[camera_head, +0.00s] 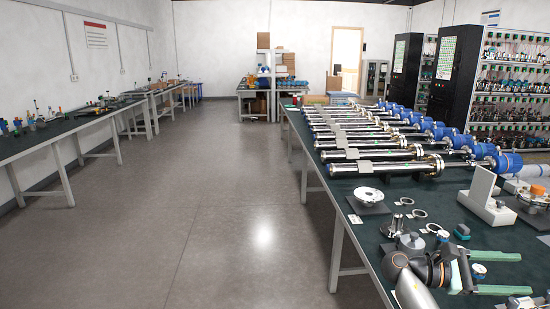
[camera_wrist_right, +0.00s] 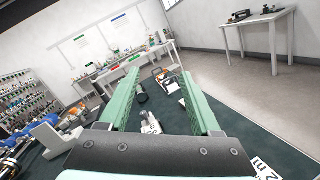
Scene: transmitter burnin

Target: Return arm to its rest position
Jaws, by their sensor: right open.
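My right arm (camera_head: 411,287) comes in at the bottom right of the head view, over the dark green table (camera_head: 350,226). My right gripper (camera_head: 515,272) has two green fingers spread apart, pointing right, with nothing held between them. In the right wrist view the fingers (camera_wrist_right: 160,82) also stand wide apart. Past and between them, a small whitish fixture (camera_wrist_right: 151,124) and a dark cylindrical part (camera_wrist_right: 141,94) show on the table, apart from the fingers. My left gripper is not in view.
Several long metal transmitters (camera_head: 372,154) with blue heads lie in a row on the table. A flanged disc (camera_head: 369,195), rings (camera_head: 419,213), a small blue part (camera_head: 462,231) and a grey bracket (camera_head: 487,195) lie close to the arm. The floor (camera_head: 225,200) at left is clear.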

